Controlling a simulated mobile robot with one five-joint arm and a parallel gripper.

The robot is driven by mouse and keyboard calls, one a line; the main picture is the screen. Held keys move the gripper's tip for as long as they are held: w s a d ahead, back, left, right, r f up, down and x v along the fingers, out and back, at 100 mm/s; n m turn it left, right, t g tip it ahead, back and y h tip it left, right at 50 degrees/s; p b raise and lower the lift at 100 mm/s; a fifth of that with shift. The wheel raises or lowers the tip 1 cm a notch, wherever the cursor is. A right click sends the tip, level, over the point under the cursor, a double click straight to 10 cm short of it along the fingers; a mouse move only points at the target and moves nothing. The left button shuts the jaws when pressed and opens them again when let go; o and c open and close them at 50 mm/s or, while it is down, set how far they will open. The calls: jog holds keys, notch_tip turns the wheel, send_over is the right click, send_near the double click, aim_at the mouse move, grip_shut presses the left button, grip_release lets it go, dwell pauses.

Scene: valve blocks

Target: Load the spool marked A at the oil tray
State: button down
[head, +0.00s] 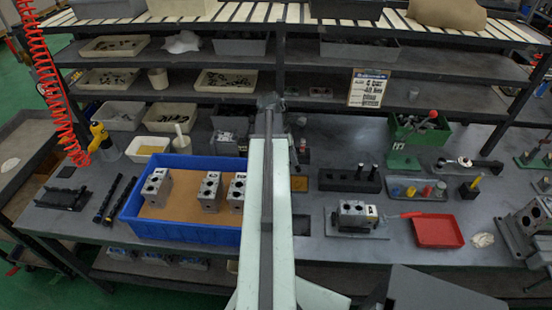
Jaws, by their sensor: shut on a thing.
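My arm reaches up the middle of the picture, and my gripper (270,103) is at its far end over the back of the bench. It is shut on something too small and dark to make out. A valve block (352,215) with a white label sits on a dark tray (335,232) to the right of my arm. A grey tray (438,195) holds several coloured cylinders.
A blue bin (185,233) with 3 valve blocks stands left of my arm. A red tray (438,232) and a green box (420,133) are at the right. Shelves (450,65) with bins run along the back. Bare bench lies between the trays.

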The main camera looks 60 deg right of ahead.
jog(key=shift+s, duration=0.15)
jog(key=shift+f+b, duration=0.55)
jog(key=f+b, duration=0.5)
jog(key=shift+w, duration=0.2)
jog(key=shift+f+b, duration=0.55)
dwell(1.5)
notch_tip(320, 180, up, 7)
jog(key=p, duration=0.7)
jog(key=shift+r, duration=0.1)
